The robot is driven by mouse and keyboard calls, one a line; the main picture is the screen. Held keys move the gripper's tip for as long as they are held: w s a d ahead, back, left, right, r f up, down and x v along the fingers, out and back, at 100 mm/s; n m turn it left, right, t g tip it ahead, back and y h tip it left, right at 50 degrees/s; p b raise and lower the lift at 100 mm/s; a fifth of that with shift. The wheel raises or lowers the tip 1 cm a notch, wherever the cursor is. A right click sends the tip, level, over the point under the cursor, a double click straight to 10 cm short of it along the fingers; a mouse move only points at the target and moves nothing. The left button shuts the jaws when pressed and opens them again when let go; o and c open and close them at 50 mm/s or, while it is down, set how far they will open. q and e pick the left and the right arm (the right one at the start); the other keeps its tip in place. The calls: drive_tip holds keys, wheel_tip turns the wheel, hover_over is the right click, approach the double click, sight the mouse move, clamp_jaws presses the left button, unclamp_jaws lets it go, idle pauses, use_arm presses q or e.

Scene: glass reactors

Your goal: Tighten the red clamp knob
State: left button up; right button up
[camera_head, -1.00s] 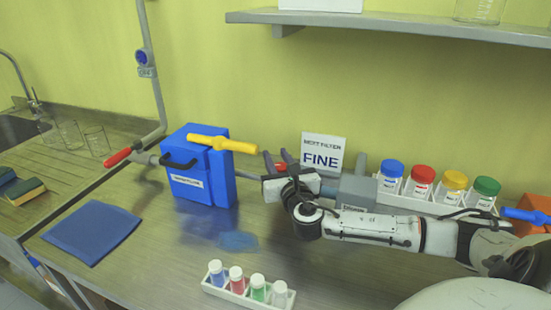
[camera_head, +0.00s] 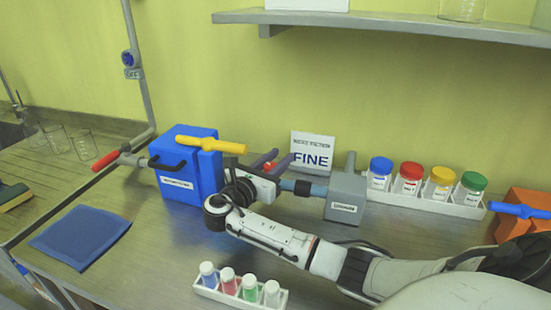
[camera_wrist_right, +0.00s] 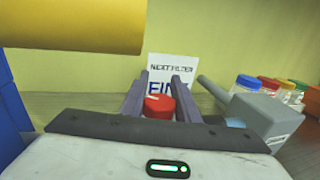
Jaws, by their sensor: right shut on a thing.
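The red clamp knob (camera_wrist_right: 158,107) sits between the two fingers of my right gripper (camera_wrist_right: 158,84) in the right wrist view, and the fingers are shut on it. In the head view only a little of the red knob (camera_head: 268,167) shows by the fingers of the right gripper (camera_head: 274,160). The hand hides the rest of the clamp. A bluish pipe (camera_head: 318,190) runs beside the hand into a grey labelled housing (camera_head: 345,194). My left gripper is out of view.
A blue box (camera_head: 188,180) with a yellow handle (camera_head: 212,145) stands close left of the hand. A "FINE" sign (camera_head: 313,148) stands behind. Colour-capped jars sit in a white rack (camera_head: 425,201) at right; a small vial rack (camera_head: 240,295) stands in front. A shelf (camera_head: 390,22) hangs above.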

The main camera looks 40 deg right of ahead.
drive_tip(key=shift+s+d+r+m+g, duration=0.1)
drive_tip(key=shift+s+m+g, duration=0.1)
drive_tip(key=shift+m+g, duration=0.7)
drive_tip(key=shift+g, duration=0.3)
drive_tip(key=o, duration=1.1)
drive_tip(key=shift+c, duration=0.2)
drive_tip(key=shift+n, duration=0.3)
